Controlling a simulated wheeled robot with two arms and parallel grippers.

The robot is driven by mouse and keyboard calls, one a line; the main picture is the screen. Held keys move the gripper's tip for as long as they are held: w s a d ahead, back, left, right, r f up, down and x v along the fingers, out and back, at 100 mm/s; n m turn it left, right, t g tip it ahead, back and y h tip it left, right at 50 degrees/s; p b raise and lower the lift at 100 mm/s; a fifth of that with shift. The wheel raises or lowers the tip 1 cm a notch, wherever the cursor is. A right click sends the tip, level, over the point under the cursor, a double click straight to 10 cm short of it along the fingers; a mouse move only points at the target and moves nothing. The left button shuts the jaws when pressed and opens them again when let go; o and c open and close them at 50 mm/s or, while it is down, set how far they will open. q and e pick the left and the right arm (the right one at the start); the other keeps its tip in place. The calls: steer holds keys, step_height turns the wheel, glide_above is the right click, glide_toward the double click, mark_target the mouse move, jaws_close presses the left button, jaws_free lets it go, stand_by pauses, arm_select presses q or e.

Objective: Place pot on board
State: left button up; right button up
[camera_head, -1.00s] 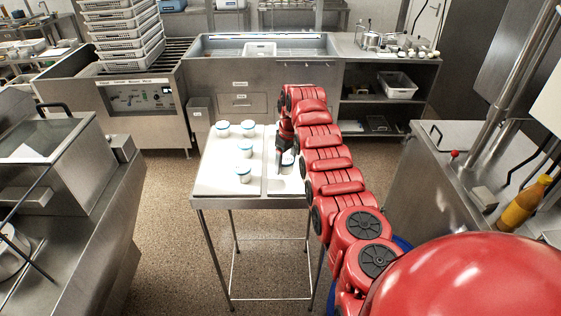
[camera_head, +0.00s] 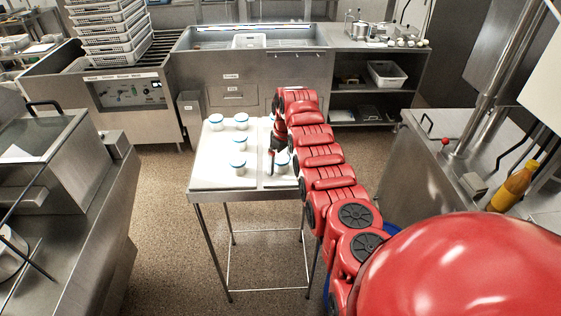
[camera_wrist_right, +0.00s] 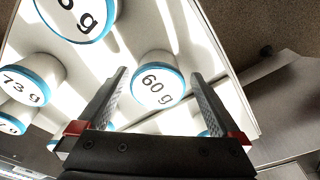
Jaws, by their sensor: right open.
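Several white pots with blue-rimmed lids stand on a steel table. In the head view one pot (camera_head: 281,159) stands on the right part of the tabletop, close beside my right gripper (camera_head: 272,163). Others, such as this pot (camera_head: 238,168), stand on the white board (camera_head: 208,178) at left. In the right wrist view my right gripper (camera_wrist_right: 158,75) is open and empty. A pot marked "60 g" (camera_wrist_right: 157,82) shows between its fingertips, apparently not gripped. A pot marked "73 g" (camera_wrist_right: 28,80) stands to the left. My left gripper is out of view.
A steel counter (camera_head: 60,200) stands at left, and another (camera_head: 420,170) at right holds a yellow bottle (camera_head: 513,187). A sink unit (camera_head: 250,65) and stacked perforated baskets (camera_head: 108,35) stand behind. The floor left of the table is clear.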

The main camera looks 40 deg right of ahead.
mark_target(284, 161)
steer(key=shift+d+r, duration=0.1)
steer(key=shift+r, duration=0.25)
steer(key=r+b, duration=0.1)
steer(key=r, duration=0.2)
steer(key=r+b, duration=0.1)
steer(key=r, duration=0.2)
steer(key=s+r+b, duration=0.1)
steer(key=r+b, duration=0.1)
steer(key=r, duration=0.2)
steer(key=shift+s+d, duration=0.1)
steer(key=shift+s+r, duration=0.15)
steer(key=shift+r, duration=0.5)
